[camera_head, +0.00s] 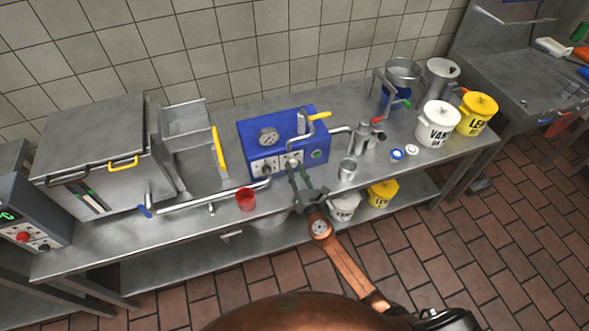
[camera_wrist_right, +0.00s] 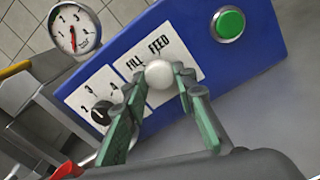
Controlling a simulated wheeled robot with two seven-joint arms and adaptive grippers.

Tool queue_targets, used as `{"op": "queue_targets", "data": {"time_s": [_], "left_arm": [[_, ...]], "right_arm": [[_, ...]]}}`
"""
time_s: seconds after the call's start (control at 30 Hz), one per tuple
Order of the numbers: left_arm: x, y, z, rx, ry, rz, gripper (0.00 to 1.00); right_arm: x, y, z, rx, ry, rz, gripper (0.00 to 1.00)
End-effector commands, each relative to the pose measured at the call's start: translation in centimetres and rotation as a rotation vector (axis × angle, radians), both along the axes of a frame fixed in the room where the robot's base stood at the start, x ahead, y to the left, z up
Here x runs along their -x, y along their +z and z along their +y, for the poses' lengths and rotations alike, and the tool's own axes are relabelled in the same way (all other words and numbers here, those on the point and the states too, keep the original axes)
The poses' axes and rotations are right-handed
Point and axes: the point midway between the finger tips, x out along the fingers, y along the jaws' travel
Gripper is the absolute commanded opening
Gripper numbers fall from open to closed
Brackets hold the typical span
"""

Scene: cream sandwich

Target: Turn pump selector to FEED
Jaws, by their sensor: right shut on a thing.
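The blue pump box (camera_head: 247,131) stands on the steel bench in the head view and fills the middle of the right wrist view (camera_wrist_right: 238,75). Its pump selector, a round pale knob (camera_wrist_right: 159,76), sits on a white plate (camera_wrist_right: 178,60) lettered FILL and FEED. My right gripper (camera_head: 294,172) is at the box's front, and its green fingers are shut on the selector knob in the right wrist view (camera_wrist_right: 152,92). The fingers hide part of the knob and plate, so I cannot tell which word it points to. My left gripper is not in view.
A pipe (camera_head: 215,197) runs along the bench's left front.

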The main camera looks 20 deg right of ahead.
Motion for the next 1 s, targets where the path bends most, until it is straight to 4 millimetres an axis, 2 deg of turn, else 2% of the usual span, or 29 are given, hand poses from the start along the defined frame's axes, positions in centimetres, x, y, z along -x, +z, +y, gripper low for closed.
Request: {"op": "queue_targets", "data": {"time_s": [0.23, 0.57, 1.0], "left_arm": [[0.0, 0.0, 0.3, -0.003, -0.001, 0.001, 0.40], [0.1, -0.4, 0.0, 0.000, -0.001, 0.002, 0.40], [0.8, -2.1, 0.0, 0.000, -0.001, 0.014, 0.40]], "right_arm": [[0.0, 0.0, 0.3, -0.002, 0.000, 0.000, 0.01], [0.0, -0.1, 0.1, -0.055, 0.001, 0.002, 0.01], [0.0, -0.2, 0.1, -0.396, 0.000, 0.014, 0.01]]}}
